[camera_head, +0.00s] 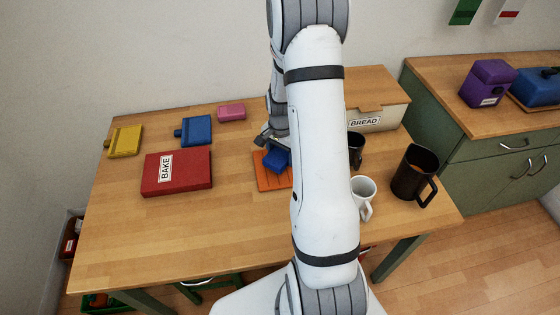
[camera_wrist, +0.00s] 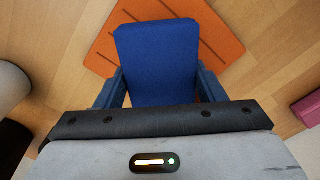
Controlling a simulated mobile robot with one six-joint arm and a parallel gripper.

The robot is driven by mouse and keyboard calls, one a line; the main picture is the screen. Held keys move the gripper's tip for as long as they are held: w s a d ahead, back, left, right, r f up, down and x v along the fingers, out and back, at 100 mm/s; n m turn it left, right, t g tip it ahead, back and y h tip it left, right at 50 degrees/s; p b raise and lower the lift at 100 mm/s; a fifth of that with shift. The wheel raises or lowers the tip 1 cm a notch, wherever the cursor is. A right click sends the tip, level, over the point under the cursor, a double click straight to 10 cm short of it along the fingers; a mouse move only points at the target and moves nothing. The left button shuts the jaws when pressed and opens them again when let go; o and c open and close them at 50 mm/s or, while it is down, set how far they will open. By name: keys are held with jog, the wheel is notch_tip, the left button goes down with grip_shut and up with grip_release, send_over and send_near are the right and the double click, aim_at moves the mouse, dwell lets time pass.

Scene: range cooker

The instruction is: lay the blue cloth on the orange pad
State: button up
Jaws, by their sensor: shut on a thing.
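The blue cloth (camera_wrist: 155,62) is a folded, flat-looking block held between the two fingers of my gripper (camera_wrist: 158,85) in the wrist view. My gripper is shut on it. In the head view the cloth (camera_head: 276,160) shows just below my gripper (camera_head: 270,140), over the orange pad (camera_head: 270,183). The orange pad (camera_wrist: 215,35) lies flat on the wooden table and shows around the cloth in the wrist view. My arm hides the pad's right side in the head view. I cannot tell whether the cloth touches the pad.
A red BAKE book (camera_head: 190,174) lies left of the pad. Blue (camera_head: 196,131), yellow (camera_head: 125,141) and pink (camera_head: 231,112) items lie farther back. A white mug (camera_head: 363,194), dark jug (camera_head: 414,174), dark cup (camera_head: 356,149) and BREAD box (camera_head: 375,118) stand right. The table's front left is clear.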

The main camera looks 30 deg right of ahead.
aim_at(281, 161)
jog(key=shift+f, duration=1.85)
jog(key=shift+f, duration=0.1)
jog(key=o, duration=1)
jog(key=shift+o, duration=0.2)
notch_tip(281, 161, up, 12)
jog(key=shift+r, duration=0.15)
jog(key=s+a+r+n+t, duration=0.1)
jog(key=s+a+r+n, duration=0.5)
jog(key=s+a+r, duration=0.1)
jog(key=s+a+r+n+t, duration=0.1)
jog(key=s+a+r+n, duration=0.5)
jog(key=s+r, duration=0.3)
jog(key=s+a, duration=0.1)
jog(key=s, duration=0.2)
jog(key=shift+s+t, duration=0.15)
jog(key=shift+t, duration=0.25)
